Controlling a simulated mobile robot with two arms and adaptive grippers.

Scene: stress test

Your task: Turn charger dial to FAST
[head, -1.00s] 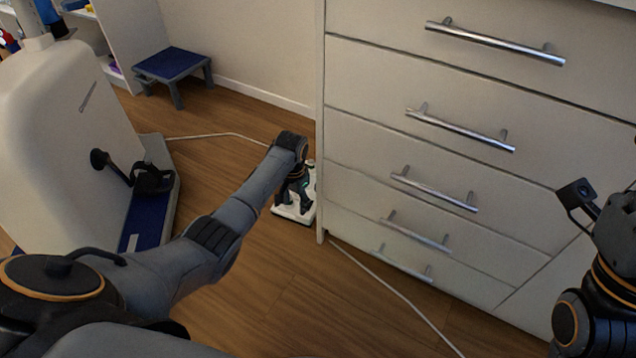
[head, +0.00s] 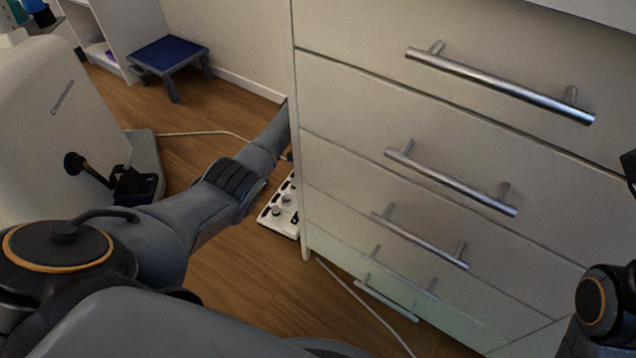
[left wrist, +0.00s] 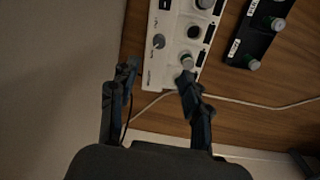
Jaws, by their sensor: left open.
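A white panel (head: 278,214) with several knobs lies on the floor beside the drawer cabinet. It also shows in the left wrist view (left wrist: 175,75), with grey knobs, dark round fittings and small labels too small to read. Which knob is the charger dial I cannot tell. My left gripper (left wrist: 157,76) is open, its two fingers apart over the near end of the panel. In the head view the left gripper is hidden behind the cabinet. Only parts of my right arm show at the right edge.
The drawer cabinet (head: 400,120) with metal handles stands close against my left forearm. A black strip with labelled knobs (left wrist: 255,35) lies right of the panel. A white cable (head: 365,305) runs along the floor. A blue step stool (head: 168,55) stands further back.

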